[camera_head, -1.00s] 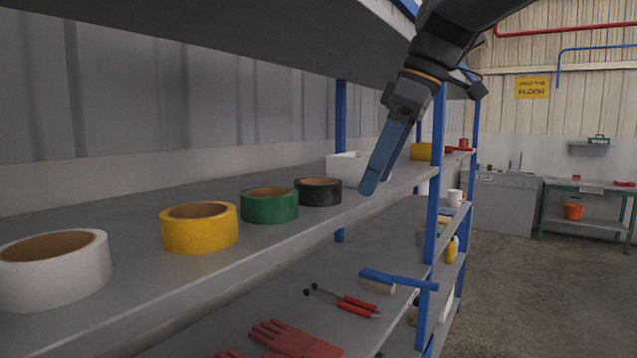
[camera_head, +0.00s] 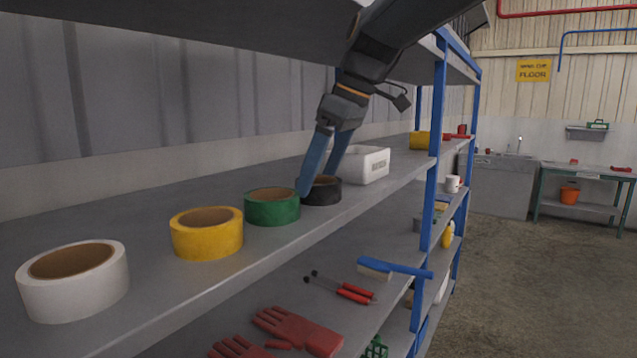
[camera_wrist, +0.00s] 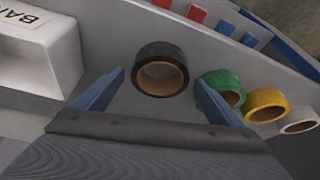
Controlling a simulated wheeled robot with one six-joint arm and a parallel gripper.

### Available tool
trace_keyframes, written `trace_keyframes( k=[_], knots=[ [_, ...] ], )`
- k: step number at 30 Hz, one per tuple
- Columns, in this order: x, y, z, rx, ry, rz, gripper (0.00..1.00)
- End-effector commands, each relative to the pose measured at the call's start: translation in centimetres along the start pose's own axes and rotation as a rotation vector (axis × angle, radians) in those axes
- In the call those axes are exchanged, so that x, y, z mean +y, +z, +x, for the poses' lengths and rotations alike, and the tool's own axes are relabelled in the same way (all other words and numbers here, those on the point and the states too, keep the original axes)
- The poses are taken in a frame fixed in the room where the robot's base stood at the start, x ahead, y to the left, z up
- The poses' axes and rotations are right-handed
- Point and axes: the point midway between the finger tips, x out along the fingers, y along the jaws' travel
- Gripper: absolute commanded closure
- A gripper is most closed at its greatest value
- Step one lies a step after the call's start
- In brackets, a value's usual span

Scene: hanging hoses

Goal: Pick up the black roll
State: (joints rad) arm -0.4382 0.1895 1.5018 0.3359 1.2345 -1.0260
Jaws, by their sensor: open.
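The black roll (camera_head: 323,191) lies flat on the upper shelf, to the right of the green roll (camera_head: 272,206) in the head view. My gripper (camera_head: 318,188) is open, with its blue fingers pointing down at the black roll; one finger partly covers it in the head view. In the wrist view the black roll (camera_wrist: 161,69) shows whole, just beyond and between the two spread fingertips (camera_wrist: 160,75). The fingers do not grip it. I cannot tell whether a fingertip touches it.
A yellow roll (camera_head: 207,232) and a white roll (camera_head: 75,281) stand left of the green one. A white bin (camera_head: 366,165) is close behind the black roll. A blue post (camera_head: 432,150) rises at the shelf edge. The green roll is close to one finger in the wrist view.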

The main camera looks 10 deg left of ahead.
Motion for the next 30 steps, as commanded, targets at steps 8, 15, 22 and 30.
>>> trace_keyframes(
  k=[8,15,22,30],
  knots=[
    [0.02,-0.01,0.19,0.001,0.002,-0.001,0.15],
    [0.02,0.01,0.16,0.001,0.002,-0.001,0.56],
    [0.03,0.0,0.12,0.002,0.002,-0.001,0.57],
    [0.11,-0.18,-0.17,0.003,0.004,-0.002,0.57]
  ],
)
